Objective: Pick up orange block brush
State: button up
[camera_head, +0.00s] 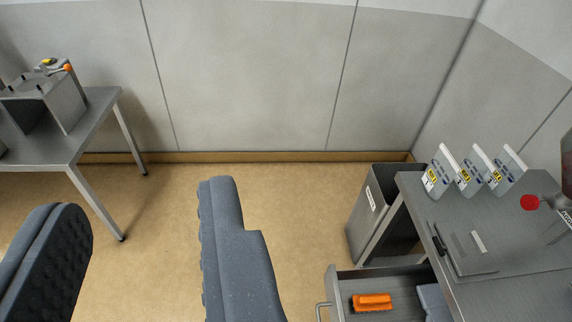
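The orange block brush (372,302) lies in the open metal drawer (341,292) under the right-hand table, at the lower right of the view. My gripper (150,225) is open, with its two grey fingers wide apart in the lower left and lower middle of the view. Nothing shows between the fingers. The brush is to the right of my gripper and apart from it.
The metal table (520,295) at right bears several upright white-and-grey items (438,172) and a flat grey board (465,250). A metal bin (372,215) stands beside it. Another table (70,150) is at left. The floor between is clear.

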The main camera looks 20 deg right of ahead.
aim_at(365, 303)
jog(key=z, duration=1.9)
jog(key=k, duration=1.85)
jog(key=u, duration=0.65)
jog(key=i, duration=1)
jog(key=z, duration=0.35)
